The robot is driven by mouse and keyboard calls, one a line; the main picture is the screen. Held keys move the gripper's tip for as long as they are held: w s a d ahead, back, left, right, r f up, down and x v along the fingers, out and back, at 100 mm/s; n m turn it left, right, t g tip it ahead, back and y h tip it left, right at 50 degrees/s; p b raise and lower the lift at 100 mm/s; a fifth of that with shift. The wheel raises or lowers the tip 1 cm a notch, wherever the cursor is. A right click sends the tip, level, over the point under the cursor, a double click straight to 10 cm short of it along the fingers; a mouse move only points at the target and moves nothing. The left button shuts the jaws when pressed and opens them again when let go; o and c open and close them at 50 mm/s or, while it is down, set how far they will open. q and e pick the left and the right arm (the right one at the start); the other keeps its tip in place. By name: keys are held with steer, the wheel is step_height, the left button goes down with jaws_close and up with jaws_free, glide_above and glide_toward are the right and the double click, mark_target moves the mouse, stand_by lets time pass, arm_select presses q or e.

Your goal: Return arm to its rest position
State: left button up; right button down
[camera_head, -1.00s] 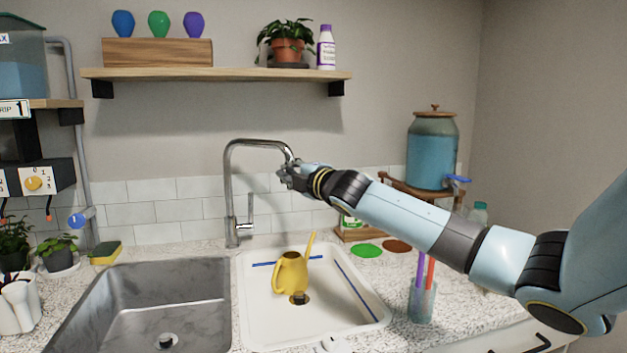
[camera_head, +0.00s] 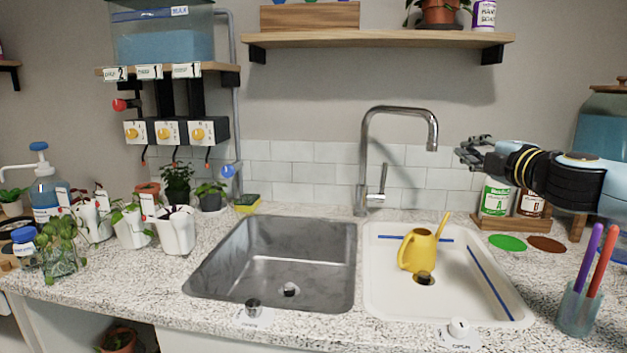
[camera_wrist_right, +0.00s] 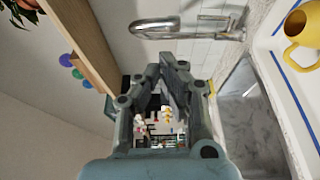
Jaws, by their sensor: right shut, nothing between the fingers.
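My right gripper (camera_head: 470,154) is shut and empty. It hangs in the air to the right of the tap (camera_head: 400,112) and above the white sink basin. The fingers also show in the right wrist view (camera_wrist_right: 172,75), close together at their tips, with the tap beyond them. My right arm (camera_head: 570,178) comes in from the right edge. My left gripper is in neither view. A yellow watering can (camera_head: 418,250) stands in the white basin (camera_head: 505,312), apart from the gripper.
The grey steel basin (camera_head: 235,275) is empty. Potted plants (camera_head: 178,232) stand on the left counter. A cup with purple and red pens (camera_head: 578,312) stands at the right. Bottles (camera_head: 495,199) stand behind the white basin, below the gripper. A wooden shelf (camera_head: 380,40) is above.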

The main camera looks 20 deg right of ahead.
steer(key=s+a+f+m+g, duration=0.2)
steer(key=s+a+f+m, duration=0.1)
steer(key=s+a+f, duration=0.1)
steer(key=s+a+f+m+g+h, duration=0.1)
steer(key=s+a+f+m+g, duration=0.2)
steer(key=s+f, duration=0.3)
steer(key=s+a+f+m+g+h, duration=0.1)
steer(key=s+a+f+m, duration=0.3)
steer(key=f, duration=0.4)
steer(key=shift+s+a+f+m+g, duration=0.35)
steer(key=shift+s+m+g, duration=0.2)
steer(key=shift+g, duration=0.35)
steer(key=s+a+f+m+g+y, duration=0.2)
steer(key=s+a+f+g, duration=0.1)
steer(key=s+a, duration=0.45)
steer(key=s+a+f+m+g+y, duration=0.2)
steer(key=s+a+g+y, duration=0.1)
steer(key=s+a, duration=0.5)
steer(key=s+d+f+g+b, duration=0.1)
steer(key=d+f, duration=0.1)
steer(key=f, duration=1.3)
steer(key=s+d+f+g+b, duration=0.1)
steer(key=s+f+b, duration=0.1)
steer(key=f, duration=1.2)
steer(key=s+d+f+b, duration=0.1)
steer(key=s+f+b, duration=0.1)
steer(key=s+f, duration=1.6)
steer(key=shift+s+d+f+g, duration=0.15)
steer(key=shift+d+f+g, duration=0.05)
steer(key=shift+f+g, duration=0.25)
